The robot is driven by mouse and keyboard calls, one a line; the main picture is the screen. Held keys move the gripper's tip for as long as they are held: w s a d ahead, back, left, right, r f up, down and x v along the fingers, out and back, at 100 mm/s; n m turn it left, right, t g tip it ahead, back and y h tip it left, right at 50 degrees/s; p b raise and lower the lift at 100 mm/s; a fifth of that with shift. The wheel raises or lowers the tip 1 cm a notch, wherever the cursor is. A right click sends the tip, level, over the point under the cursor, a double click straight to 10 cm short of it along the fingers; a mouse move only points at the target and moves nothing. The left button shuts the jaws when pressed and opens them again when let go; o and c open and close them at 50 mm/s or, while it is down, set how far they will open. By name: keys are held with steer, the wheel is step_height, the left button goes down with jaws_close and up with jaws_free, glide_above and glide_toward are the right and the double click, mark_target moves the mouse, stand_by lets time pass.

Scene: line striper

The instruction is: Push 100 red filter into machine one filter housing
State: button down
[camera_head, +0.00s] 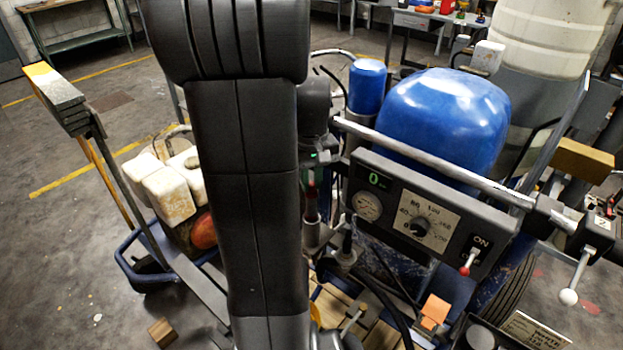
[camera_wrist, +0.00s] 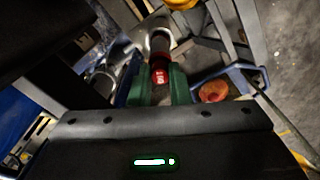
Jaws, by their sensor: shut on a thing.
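The red filter (camera_wrist: 159,76), with a pale marking on it, is between the green fingers of my gripper (camera_wrist: 161,84) in the wrist view. My gripper is shut on it. The far end of the filter lines up with the round grey metal mouth of a housing (camera_wrist: 161,40); I cannot tell how deep it sits. In the head view, the red filter (camera_head: 311,190) shows as a thin upright strip just right of my arm, above a grey cylindrical housing (camera_head: 311,236). My arm hides much of the gripper there.
A dark control panel (camera_head: 425,215) with dial and red-tipped switch stands right of the housing, below a silver handlebar (camera_head: 430,160) and blue tank (camera_head: 440,120). White jugs (camera_head: 175,190) are at left. Cables and an orange block (camera_head: 435,310) lie close by.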

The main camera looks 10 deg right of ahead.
steer(key=shift+f+b, duration=0.65)
steer(key=shift+f, duration=0.4)
stand_by(0.6)
steer(key=shift+s+f, duration=0.15)
stand_by(0.7)
steer(key=shift+r+p, duration=0.4)
steer(key=shift+p, duration=0.3)
stand_by(1.4)
